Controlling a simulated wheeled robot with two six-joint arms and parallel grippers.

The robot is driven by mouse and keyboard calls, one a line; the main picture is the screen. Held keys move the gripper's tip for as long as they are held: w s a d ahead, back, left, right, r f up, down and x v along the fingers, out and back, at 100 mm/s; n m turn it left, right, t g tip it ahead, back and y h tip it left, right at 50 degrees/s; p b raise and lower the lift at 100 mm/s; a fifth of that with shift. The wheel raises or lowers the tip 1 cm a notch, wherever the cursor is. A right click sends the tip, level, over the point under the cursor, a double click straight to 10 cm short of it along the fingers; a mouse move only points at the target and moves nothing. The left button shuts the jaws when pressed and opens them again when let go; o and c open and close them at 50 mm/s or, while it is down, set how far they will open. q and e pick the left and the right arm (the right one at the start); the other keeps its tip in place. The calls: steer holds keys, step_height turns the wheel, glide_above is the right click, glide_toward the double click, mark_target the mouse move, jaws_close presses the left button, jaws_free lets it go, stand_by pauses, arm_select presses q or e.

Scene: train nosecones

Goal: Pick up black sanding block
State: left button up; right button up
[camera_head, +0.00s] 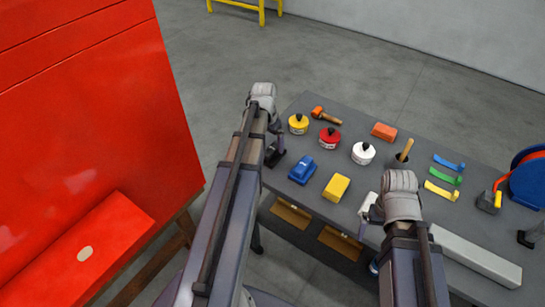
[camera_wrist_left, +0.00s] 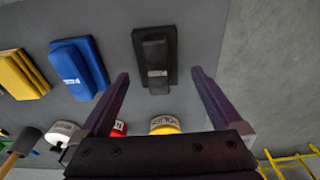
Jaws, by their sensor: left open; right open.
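The black sanding block (camera_wrist_left: 155,58) lies on the grey table in the left wrist view, ahead of my left fingertips and roughly centred between them. In the head view my left arm and gripper crowd that spot, so I cannot clearly separate the block there. My left gripper (camera_wrist_left: 158,74) is open and empty, its two purple fingers spread wider than the block. In the head view my left gripper (camera_head: 273,146) is over the table's left edge. My right gripper (camera_head: 365,222) is mostly hidden by my right arm and is apart from the black block.
A blue block (camera_head: 302,169) and a yellow block (camera_head: 336,187) lie beside the work spot. Yellow (camera_head: 298,124), red (camera_head: 329,138) and white (camera_head: 363,153) tins stand behind. An orange-headed mallet (camera_head: 326,116) lies at the back. A large red panel (camera_head: 90,130) stands left.

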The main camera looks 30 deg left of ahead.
mark_target(272, 148)
arm_select(q)
steer(key=shift+f, duration=0.1)
steer(key=f+b, duration=0.5)
steer(key=shift+w+d, duration=0.25)
steer(key=shift+w, duration=0.15)
steer(key=shift+c, duration=0.4)
steer(key=c, duration=1.2)
steer(key=shift+r, duration=0.15)
steer(key=shift+c, duration=0.2)
step_height(272, 148, up, 10)
steer(key=p, duration=1)
